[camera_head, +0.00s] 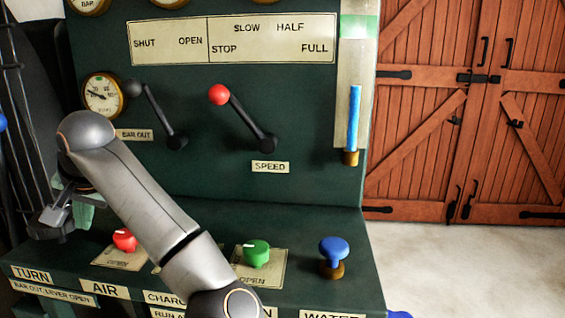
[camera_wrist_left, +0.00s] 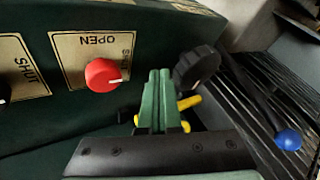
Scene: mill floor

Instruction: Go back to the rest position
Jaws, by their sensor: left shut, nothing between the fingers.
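My left gripper (camera_head: 82,214) is at the left side of the green control panel (camera_head: 300,190), partly hidden behind my own grey arm. In the left wrist view its two green fingers (camera_wrist_left: 156,98) are shut together with nothing between them. They point toward the panel, below and right of a red knob (camera_wrist_left: 103,75). A black round knob (camera_wrist_left: 195,68) and a yellow part (camera_wrist_left: 188,103) show beside and behind the fingertips; whether they touch cannot be told. My right gripper is in neither view.
The panel has a red-ball lever (camera_head: 219,95), a black-ball lever (camera_head: 133,88), a red knob (camera_head: 125,239), a green knob (camera_head: 256,252) and a blue knob (camera_head: 334,252). A blue-ball lever (camera_wrist_left: 288,140) stands right of my fingers. Open floor (camera_head: 465,265) lies before wooden doors (camera_head: 430,120).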

